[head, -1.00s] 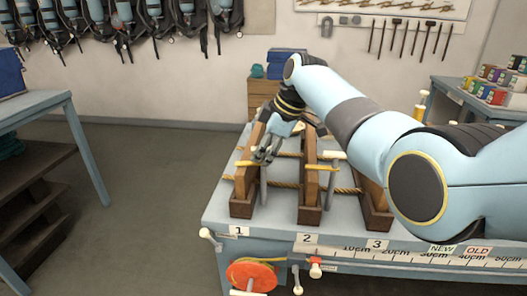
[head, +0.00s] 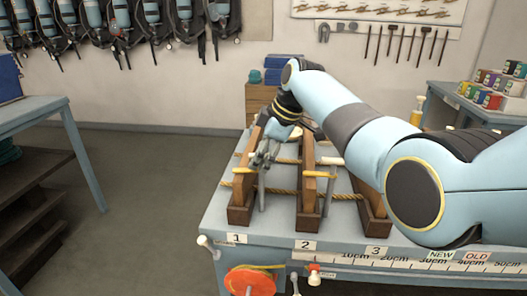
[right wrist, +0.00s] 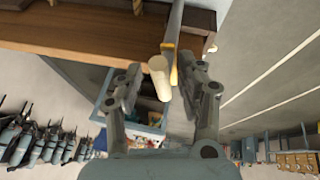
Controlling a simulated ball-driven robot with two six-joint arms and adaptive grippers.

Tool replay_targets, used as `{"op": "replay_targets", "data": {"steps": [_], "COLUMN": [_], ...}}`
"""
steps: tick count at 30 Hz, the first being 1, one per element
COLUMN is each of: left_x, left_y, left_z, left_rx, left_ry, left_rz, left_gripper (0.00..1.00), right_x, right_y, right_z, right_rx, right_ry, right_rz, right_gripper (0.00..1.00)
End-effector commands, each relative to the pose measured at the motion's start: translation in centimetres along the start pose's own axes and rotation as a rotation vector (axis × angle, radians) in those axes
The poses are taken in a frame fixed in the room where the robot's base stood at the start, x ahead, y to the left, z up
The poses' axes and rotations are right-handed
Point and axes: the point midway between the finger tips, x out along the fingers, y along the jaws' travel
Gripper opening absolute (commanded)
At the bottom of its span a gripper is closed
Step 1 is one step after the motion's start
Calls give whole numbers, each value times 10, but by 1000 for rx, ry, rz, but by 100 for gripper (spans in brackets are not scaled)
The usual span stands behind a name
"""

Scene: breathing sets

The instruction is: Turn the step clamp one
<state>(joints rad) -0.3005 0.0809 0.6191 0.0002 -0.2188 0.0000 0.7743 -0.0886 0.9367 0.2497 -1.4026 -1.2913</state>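Clamp one is the leftmost wooden clamp (head: 241,191) on the blue-grey bench, behind the label "1" (head: 236,238). It has a metal bar and a yellow piece (head: 243,170) near its top. My right gripper (head: 264,154) is at the top of this clamp, reaching in from behind and the right. In the right wrist view, the open fingers of my right gripper (right wrist: 158,83) stand on either side of a cream cylindrical handle (right wrist: 160,78), with gaps visible beside it. A yellow edge (right wrist: 174,70) and a metal bar show just behind the handle. My left gripper is out of view.
Two similar clamps (head: 309,195) stand to the right, behind labels "2" and "3". A rope (head: 283,191) runs across between the clamps. An orange reel (head: 250,280) and a ruler strip (head: 400,258) are on the bench front. Open floor lies left.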

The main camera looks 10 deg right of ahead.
Motion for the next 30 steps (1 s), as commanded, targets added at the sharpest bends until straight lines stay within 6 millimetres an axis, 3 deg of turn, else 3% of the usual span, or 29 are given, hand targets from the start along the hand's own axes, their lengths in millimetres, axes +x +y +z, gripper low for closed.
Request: {"op": "replay_targets", "data": {"steps": [5, 18, 23, 30], "left_x": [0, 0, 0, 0], "left_y": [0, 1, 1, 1], "left_z": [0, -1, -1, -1], "left_rx": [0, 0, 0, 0], "left_ry": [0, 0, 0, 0], "left_rz": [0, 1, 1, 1], "left_gripper": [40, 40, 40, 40], "right_x": [-17, -106, -118, -120], "right_y": [1, 2, 2, 2], "right_z": [0, 1, 1, 0], "right_rx": [0, 0, 0, 0], "right_ry": [1, 0, 0, 0], "right_rz": [2, 4, 3, 2], "right_gripper": [38, 38, 38, 38]}}
